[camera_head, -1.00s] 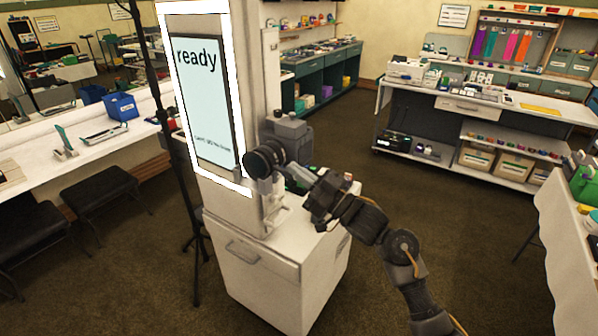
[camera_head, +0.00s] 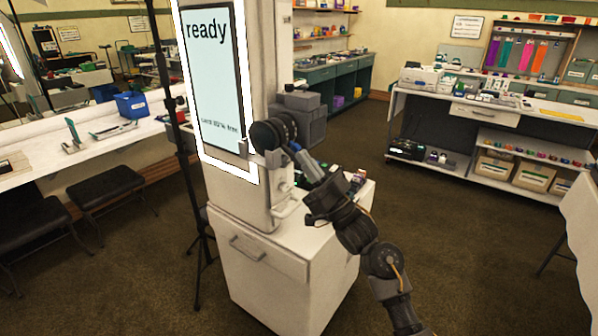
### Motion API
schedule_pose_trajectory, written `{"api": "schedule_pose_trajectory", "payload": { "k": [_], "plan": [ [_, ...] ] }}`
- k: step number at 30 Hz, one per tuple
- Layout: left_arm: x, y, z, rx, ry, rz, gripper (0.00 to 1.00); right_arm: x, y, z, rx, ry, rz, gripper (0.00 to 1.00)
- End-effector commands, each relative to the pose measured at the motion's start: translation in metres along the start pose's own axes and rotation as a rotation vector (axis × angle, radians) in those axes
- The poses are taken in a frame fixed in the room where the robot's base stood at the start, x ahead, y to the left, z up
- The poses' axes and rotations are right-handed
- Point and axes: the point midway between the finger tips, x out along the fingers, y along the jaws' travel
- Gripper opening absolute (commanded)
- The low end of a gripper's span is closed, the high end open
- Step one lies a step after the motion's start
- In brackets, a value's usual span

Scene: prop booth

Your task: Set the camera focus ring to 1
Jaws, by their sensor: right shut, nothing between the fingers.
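The camera is a grey boxy body (camera_head: 308,115) mounted on the side of the white booth column. Its dark round lens with the focus ring (camera_head: 268,136) faces left, toward the front of the booth. Ring marks are too small to read. My right gripper (camera_head: 296,151) is shut and empty. Its fingers point up and left at the lower right side of the lens; I cannot tell whether they touch it. The right arm comes in from the bottom right. My left gripper is not in view.
The booth's lit screen (camera_head: 215,85) reads "ready" and stands left of the lens. A white cabinet (camera_head: 268,268) is below, with small items on top. A black stand (camera_head: 180,130) is at left. Brown floor (camera_head: 425,220) is clear to the right.

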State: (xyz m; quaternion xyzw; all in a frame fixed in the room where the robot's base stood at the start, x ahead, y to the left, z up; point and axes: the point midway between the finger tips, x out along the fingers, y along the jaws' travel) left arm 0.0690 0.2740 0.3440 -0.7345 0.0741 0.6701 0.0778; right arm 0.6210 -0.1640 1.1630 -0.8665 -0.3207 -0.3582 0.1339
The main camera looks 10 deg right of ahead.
Motion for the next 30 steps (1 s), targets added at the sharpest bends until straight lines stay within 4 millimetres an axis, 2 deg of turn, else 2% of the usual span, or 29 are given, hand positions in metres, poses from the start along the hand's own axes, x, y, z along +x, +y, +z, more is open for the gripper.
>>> {"api": "schedule_pose_trajectory", "payload": {
  "k": [1, 7, 23, 26, 30],
  "plan": [
    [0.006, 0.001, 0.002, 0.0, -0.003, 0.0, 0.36, -0.006, 0.003, 0.001, -0.008, -0.003, 0.004, 0.0],
    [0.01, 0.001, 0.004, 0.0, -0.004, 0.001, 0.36, -0.01, 0.006, 0.003, -0.014, -0.005, 0.01, 0.0],
    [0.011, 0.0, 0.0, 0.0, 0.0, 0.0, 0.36, -0.01, 0.006, 0.004, -0.014, -0.006, 0.011, 0.0],
    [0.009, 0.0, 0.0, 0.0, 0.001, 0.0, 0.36, -0.009, 0.006, 0.003, -0.014, -0.006, 0.011, 0.0],
    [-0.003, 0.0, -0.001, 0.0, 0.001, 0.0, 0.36, -0.003, 0.006, -0.008, -0.012, -0.006, 0.008, 0.0]
  ]
}}
